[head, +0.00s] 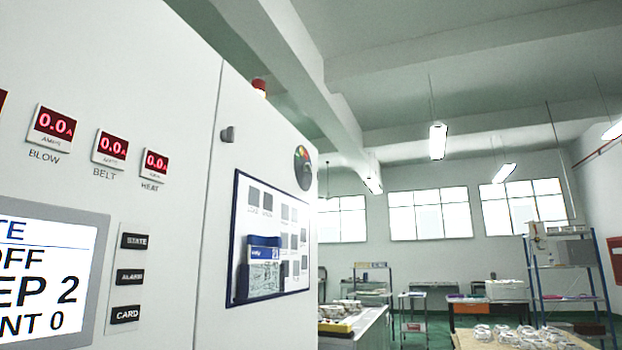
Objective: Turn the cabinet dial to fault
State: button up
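A tall pale grey cabinet (190,150) fills the left of the head view. A small round dark dial (303,168) with coloured segments, red and yellow among them, sits high on the cabinet face near its far right edge. I see it at a steep slant, and it is too small to read its labels or where it points. My gripper is not in view.
Nearer on the cabinet are red displays (110,148), a screen (45,275), black buttons (129,276), a door knob (227,135) and a framed board (268,240) with a document holder.

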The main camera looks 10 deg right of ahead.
aim_at(306, 166)
jog(key=z, duration=0.1)
jog(key=i, duration=1)
jog(key=u, duration=0.1)
